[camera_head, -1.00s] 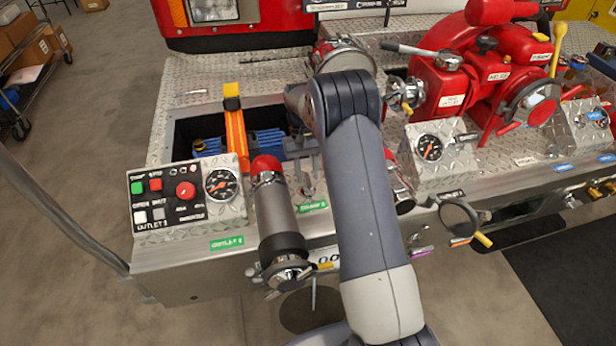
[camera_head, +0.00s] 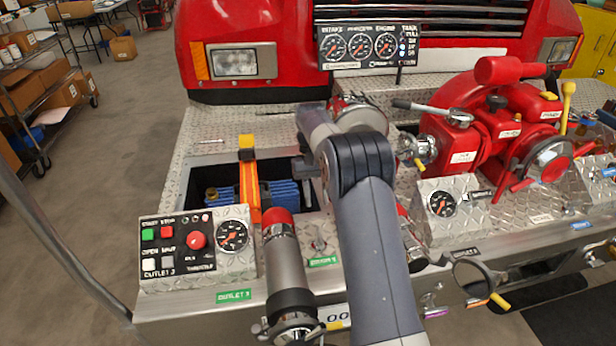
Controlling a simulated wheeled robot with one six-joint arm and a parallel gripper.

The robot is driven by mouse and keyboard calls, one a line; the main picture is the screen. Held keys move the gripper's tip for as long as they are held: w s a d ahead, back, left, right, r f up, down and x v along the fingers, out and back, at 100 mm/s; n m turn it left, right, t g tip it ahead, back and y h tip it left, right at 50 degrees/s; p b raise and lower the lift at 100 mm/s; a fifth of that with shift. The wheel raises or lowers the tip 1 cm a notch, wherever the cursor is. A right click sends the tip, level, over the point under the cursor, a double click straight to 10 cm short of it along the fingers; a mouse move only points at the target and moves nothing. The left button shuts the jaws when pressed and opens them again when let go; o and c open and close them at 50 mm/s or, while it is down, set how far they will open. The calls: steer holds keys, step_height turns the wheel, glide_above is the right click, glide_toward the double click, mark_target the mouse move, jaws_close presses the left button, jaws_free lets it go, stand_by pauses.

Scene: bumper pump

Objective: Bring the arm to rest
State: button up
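My grey arm (camera_head: 372,255) rises from the bottom of the head view, right of centre, and bends at a dark elbow. Its upper end reaches back over the metal deck of a red fire truck. The dark end that looks like my gripper (camera_head: 303,168) is near the right side of a recess in the deck. It is small and partly hidden by the arm, so its fingers cannot be made out. I see nothing held in it.
The control panel (camera_head: 178,248) and a red-capped metal nozzle (camera_head: 286,262) stand left of my arm. An orange strap (camera_head: 249,185) crosses the recess over a blue unit. A red pump (camera_head: 500,135) with levers stands to the right. Open floor (camera_head: 120,150) lies at left.

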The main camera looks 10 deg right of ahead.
mark_target(320, 234)
steer(key=x, duration=1)
steer(key=shift+s+f, duration=0.25)
steer(key=shift+f, duration=0.1)
steer(key=shift+r, duration=0.1)
steer(key=v, duration=1)
steer(key=x, duration=0.9)
steer(key=shift+f, duration=0.25)
steer(key=shift+s+d+f, duration=0.1)
steer(key=shift+s+f, duration=0.05)
steer(key=shift+f, duration=0.2)
steer(key=m+y, duration=0.1)
steer(key=m, duration=0.2)
steer(key=shift+m, duration=0.3)
steer(key=m+t+y, duration=0.1)
steer(key=m, duration=0.3)
steer(key=shift+y, duration=0.4)
steer(key=shift+r, duration=0.1)
